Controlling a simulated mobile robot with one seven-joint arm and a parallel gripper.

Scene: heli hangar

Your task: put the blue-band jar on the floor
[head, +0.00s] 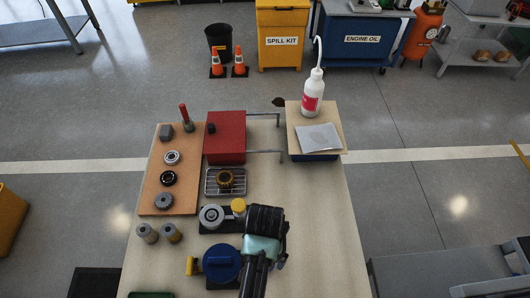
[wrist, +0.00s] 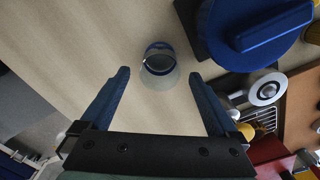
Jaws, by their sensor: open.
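The blue-band jar (wrist: 158,62) stands on the pale table top (wrist: 75,45) in the wrist view. It looks like a small round jar with a dark blue ring, seen from above. My gripper (wrist: 160,76) is open, with one blue finger on each side of the picture and the jar in line with the gap between them. Clear space shows between the jar and both fingers. In the head view my gripper (head: 265,240) is over the near right part of the table; it and my arm cover that spot, and I cannot make out the jar there.
A blue round part (head: 222,262) with a yellow handle lies close left of my gripper. A red box (head: 226,137) and a white bottle (head: 312,95) stand toward the back. Grey floor (head: 420,215) is open right of the table.

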